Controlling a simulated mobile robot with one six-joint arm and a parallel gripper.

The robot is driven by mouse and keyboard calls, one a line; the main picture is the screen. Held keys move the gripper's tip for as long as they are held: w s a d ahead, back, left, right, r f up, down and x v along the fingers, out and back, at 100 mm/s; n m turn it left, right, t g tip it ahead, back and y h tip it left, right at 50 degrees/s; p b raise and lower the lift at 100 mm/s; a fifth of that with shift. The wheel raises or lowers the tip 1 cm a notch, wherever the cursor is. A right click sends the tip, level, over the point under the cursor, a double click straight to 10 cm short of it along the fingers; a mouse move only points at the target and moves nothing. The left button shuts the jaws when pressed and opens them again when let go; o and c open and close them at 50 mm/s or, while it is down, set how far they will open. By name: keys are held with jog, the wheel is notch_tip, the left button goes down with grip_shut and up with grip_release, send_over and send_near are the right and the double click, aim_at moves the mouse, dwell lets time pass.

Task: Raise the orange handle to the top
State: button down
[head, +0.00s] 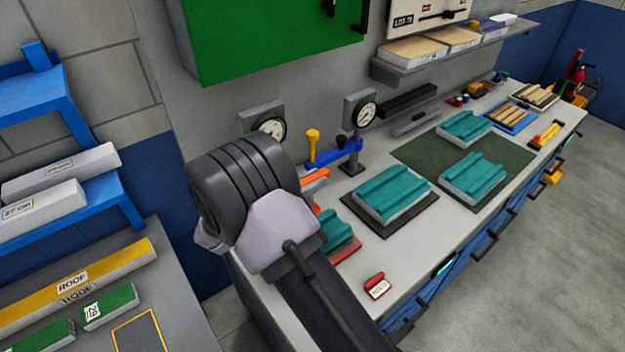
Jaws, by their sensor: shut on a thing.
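An orange piece (316,179) shows just right of my dark arm joint, above the bench. It looks like part of the orange handle. My arm covers the rest, so I cannot tell how high it stands. My arm rises from the bottom of the head view and its thick joint hides the area behind it. My gripper's fingers are not visible, so I cannot see their contact with the handle.
A blue bar (336,154) with a yellow-topped lever (312,143) and a dark knob stands behind the orange piece. Two gauges are near the wall. Teal blocks (392,190) lie on the bench (330,280). A red tag (376,284) lies near the front edge.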

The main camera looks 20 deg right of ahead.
notch_tip(320, 180, up, 5)
jog(key=p, duration=0.4)
jog(key=shift+w+f, duration=0.1)
jog(key=shift+f, duration=0.05)
jog(key=c, duration=1.2)
grip_release()
jog(key=shift+c, duration=0.2)
jog(key=p+v, duration=0.1)
jog(key=v, duration=1.6)
jog(key=shift+a, duration=0.2)
jog(key=shift+d+f, duration=0.1)
